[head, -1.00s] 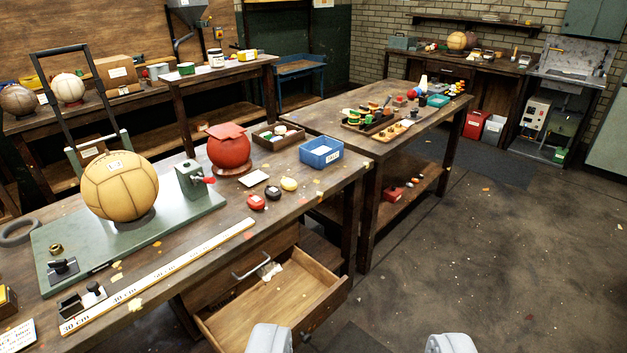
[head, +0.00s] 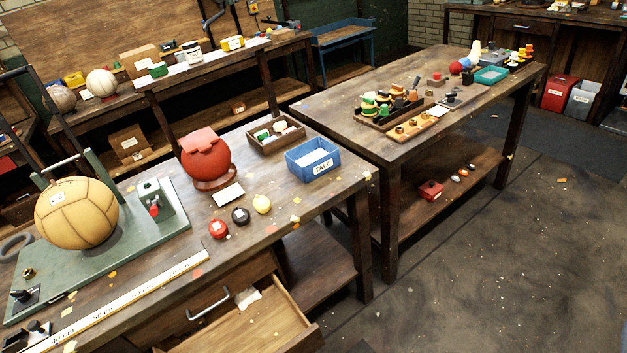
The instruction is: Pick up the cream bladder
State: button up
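A pale, cream-coloured pear-shaped thing (head: 474,52), which looks like the cream bladder, is near the far end of the second table (head: 345,125). It is small in the head view. A blue rounded piece (head: 466,63) and a red one (head: 455,68) sit close by its lower left; I cannot tell whether they touch it. A teal tray (head: 491,75) is just to its right. My gripper is out of the picture, so its fingers and anything between them are hidden.
The near bench holds a tan ball (head: 77,213), a red ball (head: 206,155) and a blue talc box (head: 313,160). Its drawer (head: 250,325) juts out, open. A tray of tools (head: 390,108) sits on the second table. The floor to the right (head: 500,260) is clear.

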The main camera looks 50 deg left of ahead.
aim_at(261, 204)
jog(key=u, duration=0.15)
jog(key=i, duration=1.2)
jog(key=u, duration=1.2)
jog(key=i, duration=0.7)
jog(key=u, duration=0.4)
jog(key=k, duration=0.85)
jog(key=u, duration=0.2)
jog(key=i, duration=0.85)
jog(key=z, duration=0.1)
